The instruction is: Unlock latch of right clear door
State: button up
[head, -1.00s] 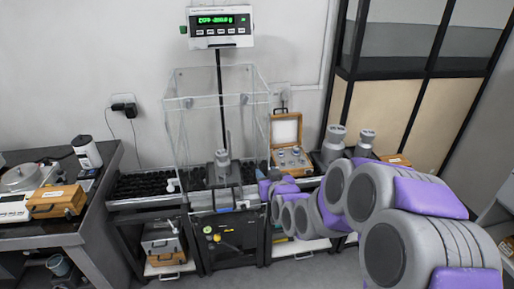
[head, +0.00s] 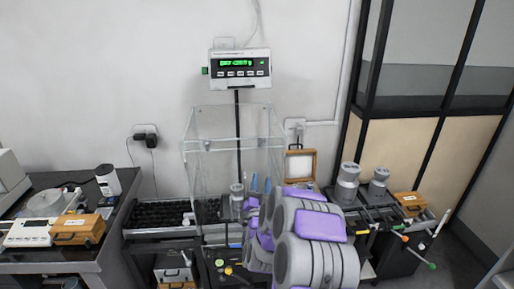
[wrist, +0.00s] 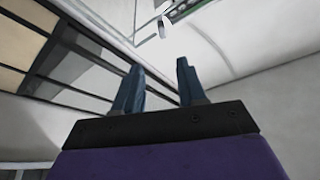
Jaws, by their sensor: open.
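The clear enclosure (head: 212,165) stands on the middle weighing table in the head view. Its right clear panel (head: 272,145) shows behind and above my arm; I cannot make out its latch. In the wrist view the gripper (wrist: 160,85) is open and empty against the wall and ceiling. My arm hides the enclosure's lower right front.
A display unit (head: 239,64) with green digits stands on a pole above the enclosure. A weight (head: 237,195) is inside. An open wooden box (head: 301,165) and metal weights (head: 347,183) stand to the right. A side table with a wooden case (head: 78,230) is at left.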

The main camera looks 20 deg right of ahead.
aim_at(262, 146)
jog(key=x, duration=1.5)
jog(key=shift+w+r+b, duration=0.1)
jog(key=shift+w+b, duration=0.15)
jog(key=shift+b, duration=0.1)
grip_shut()
